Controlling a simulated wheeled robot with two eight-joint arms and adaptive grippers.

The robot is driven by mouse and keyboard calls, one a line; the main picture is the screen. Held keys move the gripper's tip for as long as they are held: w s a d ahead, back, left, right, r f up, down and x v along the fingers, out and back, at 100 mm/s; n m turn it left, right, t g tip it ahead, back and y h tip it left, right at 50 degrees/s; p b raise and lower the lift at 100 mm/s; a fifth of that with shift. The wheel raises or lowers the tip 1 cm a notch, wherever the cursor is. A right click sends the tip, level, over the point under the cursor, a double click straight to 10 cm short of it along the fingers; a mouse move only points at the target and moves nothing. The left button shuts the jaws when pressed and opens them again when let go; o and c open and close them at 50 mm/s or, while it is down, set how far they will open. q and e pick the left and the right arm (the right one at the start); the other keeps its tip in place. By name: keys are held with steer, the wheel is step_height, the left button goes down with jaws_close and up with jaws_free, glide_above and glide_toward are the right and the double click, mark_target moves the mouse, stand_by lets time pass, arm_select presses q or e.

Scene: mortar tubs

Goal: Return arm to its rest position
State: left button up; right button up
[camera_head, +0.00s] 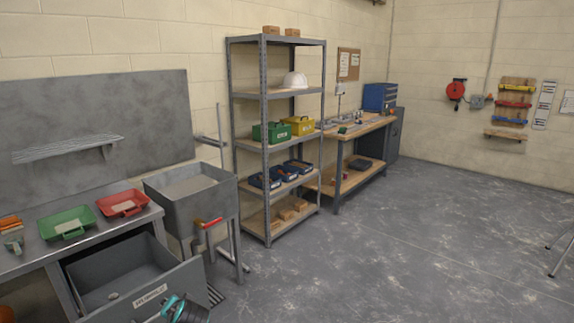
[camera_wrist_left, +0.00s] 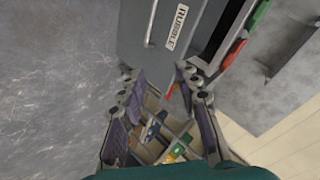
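My left gripper (camera_head: 178,307) shows at the bottom edge of the head view, partly cut off, in front of the open drawer's front. In the left wrist view my left gripper (camera_wrist_left: 163,98) has its two fingers well apart, with nothing held between them. The grey drawer (camera_head: 150,292) labelled RUBBLE stands pulled out under the bench; its labelled front also shows at the top of the wrist view (camera_wrist_left: 150,40), apart from the fingers. My right gripper is in neither view.
A red tub (camera_head: 122,203) and a green tub (camera_head: 67,223) sit on the metal bench (camera_head: 112,228). A grey sink (camera_head: 192,205) stands beside it. A shelf rack (camera_head: 267,190) holds more tubs and a white helmet (camera_head: 294,79). The floor (camera_head: 400,255) at right is mostly clear.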

arm_select(q)
steer(key=s+d+n+h, duration=0.1)
steer(key=s+d, duration=0.3)
steer(key=s, duration=0.4)
steer(key=s+d+n+h, duration=0.1)
steer(key=s+d+h, duration=0.2)
steer(key=s+d, duration=0.2)
steer(key=s+d+r+n+g+h, duration=0.1)
steer(key=s+d, duration=0.4)
steer(key=s, duration=0.6)
steer(key=shift+s+h, duration=0.4)
steer(key=shift+h, duration=0.3)
